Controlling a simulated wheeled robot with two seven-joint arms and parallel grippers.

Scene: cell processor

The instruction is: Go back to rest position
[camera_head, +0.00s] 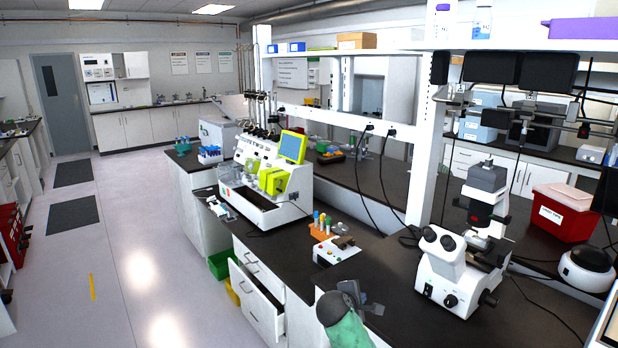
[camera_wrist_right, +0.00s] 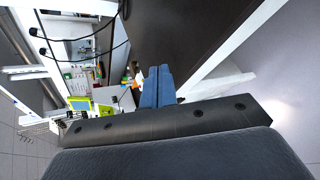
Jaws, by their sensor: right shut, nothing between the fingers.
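My right gripper (camera_head: 358,298) shows at the bottom of the head view, over the front edge of the dark bench (camera_head: 400,290). In the right wrist view its two blue-grey fingers (camera_wrist_right: 158,86) are together with nothing between them. It is clear of the white cell processor (camera_head: 262,160), which has a yellow-green screen (camera_head: 293,146) and stands further back on the bench. My left gripper is not in view.
A white microscope (camera_head: 450,265) stands to the right of my right gripper. A white control box (camera_head: 336,251) and a rack of coloured tubes (camera_head: 321,228) are behind it. An open drawer (camera_head: 254,302) juts out at the left. The floor (camera_head: 150,240) at left is mostly clear.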

